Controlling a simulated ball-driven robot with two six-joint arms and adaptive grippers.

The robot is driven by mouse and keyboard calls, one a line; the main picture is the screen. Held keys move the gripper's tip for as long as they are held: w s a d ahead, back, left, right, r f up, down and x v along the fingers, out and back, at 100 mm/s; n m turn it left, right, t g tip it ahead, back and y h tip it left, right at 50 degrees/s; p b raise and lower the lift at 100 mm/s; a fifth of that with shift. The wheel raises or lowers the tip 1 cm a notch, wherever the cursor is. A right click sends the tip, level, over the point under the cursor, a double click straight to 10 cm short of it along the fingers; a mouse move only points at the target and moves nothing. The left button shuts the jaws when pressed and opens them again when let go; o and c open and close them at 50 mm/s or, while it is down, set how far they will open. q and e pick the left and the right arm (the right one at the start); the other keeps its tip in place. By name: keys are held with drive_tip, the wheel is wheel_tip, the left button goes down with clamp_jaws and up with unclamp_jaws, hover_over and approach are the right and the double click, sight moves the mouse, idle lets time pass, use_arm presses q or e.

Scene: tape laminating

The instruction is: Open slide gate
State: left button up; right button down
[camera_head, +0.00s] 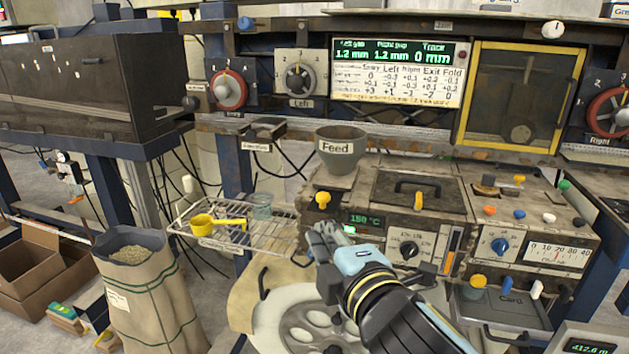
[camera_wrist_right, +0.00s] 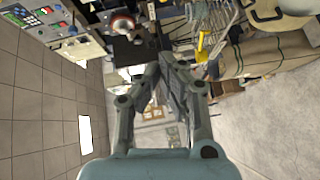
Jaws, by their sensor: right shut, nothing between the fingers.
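The grey hopper marked "Feed" (camera_head: 341,150) stands on the machine. A yellow knob (camera_head: 323,199) sits just below it, on the front left of the machine. No part is labelled as a slide gate, so I cannot tell for certain which part it is or how far it stands open. My right gripper (camera_head: 322,237) is below the yellow knob, apart from it, near the green 150 °C display. Its fingers are closed together and empty; they also show in the right wrist view (camera_wrist_right: 167,66). My left gripper is not in view.
A wire shelf (camera_head: 185,226) left of the machine holds a yellow scoop (camera_head: 217,222) and a clear cup (camera_head: 261,206). A sack of pellets (camera_head: 150,290) stands left of it. A round white plate with holes (camera_head: 300,308) lies below my right gripper. Knobs and levers crowd the right side.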

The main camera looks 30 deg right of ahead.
drive_tip(key=b, duration=0.2)
approach(318, 200)
drive_tip(key=w+a, duration=0.4)
drive_tip(key=w, duration=0.1)
drive_tip(key=d, duration=0.1)
drive_tip(key=w+d, duration=0.1)
drive_tip(key=w+d+b, duration=0.1)
drive_tip(key=shift+d+r, duration=0.1)
drive_tip(key=shift+d, duration=0.3)
drive_tip(key=shift+w+d, duration=0.1)
drive_tip(key=shift+w+d, duration=0.45)
drive_tip(key=shift+d, duration=0.2)
drive_tip(key=shift+a, duration=0.15)
